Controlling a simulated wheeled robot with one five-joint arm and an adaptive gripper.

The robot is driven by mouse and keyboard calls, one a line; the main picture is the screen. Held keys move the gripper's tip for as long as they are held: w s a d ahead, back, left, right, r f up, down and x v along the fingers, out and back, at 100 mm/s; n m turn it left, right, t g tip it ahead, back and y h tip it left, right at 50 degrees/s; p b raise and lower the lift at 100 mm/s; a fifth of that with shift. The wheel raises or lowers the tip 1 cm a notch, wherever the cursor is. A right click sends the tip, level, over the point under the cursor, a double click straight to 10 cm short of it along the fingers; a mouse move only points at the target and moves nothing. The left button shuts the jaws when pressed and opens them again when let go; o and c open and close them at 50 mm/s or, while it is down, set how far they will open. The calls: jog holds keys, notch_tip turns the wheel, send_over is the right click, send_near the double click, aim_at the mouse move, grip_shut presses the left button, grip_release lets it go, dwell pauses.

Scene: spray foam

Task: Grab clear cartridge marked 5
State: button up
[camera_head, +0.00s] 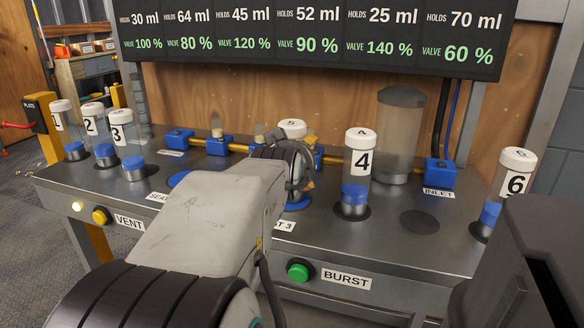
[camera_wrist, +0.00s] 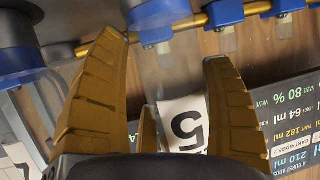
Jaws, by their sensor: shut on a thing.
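The clear cartridge marked 5 shows its white cap (camera_head: 292,127) just behind my gripper in the head view. Its white label with a black 5 (camera_wrist: 184,126) shows upside down in the wrist view, between my fingers. My gripper (camera_head: 298,178) is at the middle of the bench and is shut on this cartridge. The ridged yellow fingers (camera_wrist: 165,88) stand on both sides of the clear body. My arm hides most of the cartridge in the head view, and I cannot tell whether its base is off the bench.
Cartridge 4 (camera_head: 361,163) stands close to the right, and cartridge 6 (camera_head: 511,186) at far right. Cartridges 1 (camera_head: 64,125), 2 (camera_head: 96,127) and 3 (camera_head: 124,133) stand left. A grey cylinder (camera_head: 402,130) and a pipe with blue valves (camera_head: 180,139) are behind. A green button (camera_head: 298,271) is in front.

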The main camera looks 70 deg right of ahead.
jog(key=c, duration=0.5)
jog(key=shift+r, duration=0.2)
jog(key=shift+r, duration=0.1)
